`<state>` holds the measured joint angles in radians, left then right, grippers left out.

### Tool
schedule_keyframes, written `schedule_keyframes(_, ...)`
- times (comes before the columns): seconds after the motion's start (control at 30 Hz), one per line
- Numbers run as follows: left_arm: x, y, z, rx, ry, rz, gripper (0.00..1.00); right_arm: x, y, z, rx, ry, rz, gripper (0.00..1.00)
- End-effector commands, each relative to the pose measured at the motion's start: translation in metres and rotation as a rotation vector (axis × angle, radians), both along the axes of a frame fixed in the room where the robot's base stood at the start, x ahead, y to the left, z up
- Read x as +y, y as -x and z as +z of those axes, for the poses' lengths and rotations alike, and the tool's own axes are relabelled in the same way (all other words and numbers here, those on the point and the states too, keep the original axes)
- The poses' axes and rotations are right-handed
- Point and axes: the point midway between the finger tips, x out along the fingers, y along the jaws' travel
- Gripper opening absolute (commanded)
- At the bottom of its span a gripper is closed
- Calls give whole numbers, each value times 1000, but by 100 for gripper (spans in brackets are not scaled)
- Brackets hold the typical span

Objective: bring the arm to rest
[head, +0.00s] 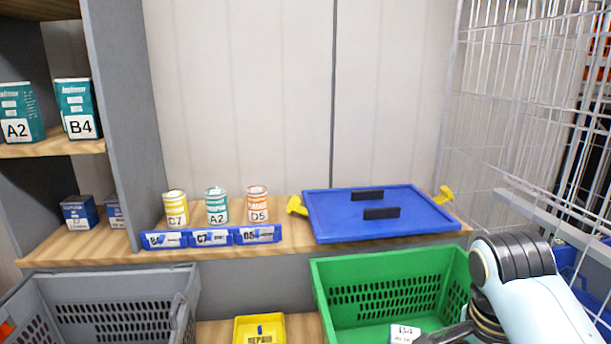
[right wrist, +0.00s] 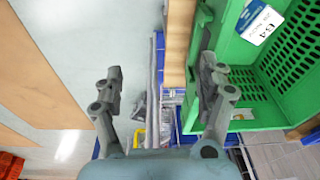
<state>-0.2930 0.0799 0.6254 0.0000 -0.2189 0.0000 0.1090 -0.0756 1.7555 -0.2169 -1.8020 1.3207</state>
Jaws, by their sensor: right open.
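My right arm (head: 520,280) comes in from the lower right in the head view, in front of the right part of the green crate (head: 385,264). Its dark gripper (head: 440,336) is partly cut off at the bottom edge, near a box labelled B4 (head: 405,334) that lies in the crate. In the right wrist view the gripper (right wrist: 163,85) has its two fingers spread wide with nothing between them. The crate and the B4 box (right wrist: 260,22) are at the upper right there, with one finger close to the crate's rim. My left gripper is not in view.
A wooden shelf holds cans C7 (head: 175,208), A2 (head: 217,206) and D5 (head: 257,204), and a blue lid (head: 380,228) with black bars. A grey crate (head: 100,285) and a yellow bin (head: 260,328) stand below. A wire mesh (head: 520,110) rises at right.

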Motion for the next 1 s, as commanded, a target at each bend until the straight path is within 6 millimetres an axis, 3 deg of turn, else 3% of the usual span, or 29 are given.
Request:
schedule_keyframes(0.17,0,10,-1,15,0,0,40,-16,43,-5,-13,25,285,74)
schedule_keyframes(0.4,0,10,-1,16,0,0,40,-29,106,9,-37,95,775,74)
schedule_keyframes(0.87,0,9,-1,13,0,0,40,-25,179,55,-62,225,1432,74)
schedule_keyframes(1.0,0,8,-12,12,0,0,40,-27,171,14,-52,217,1437,74)
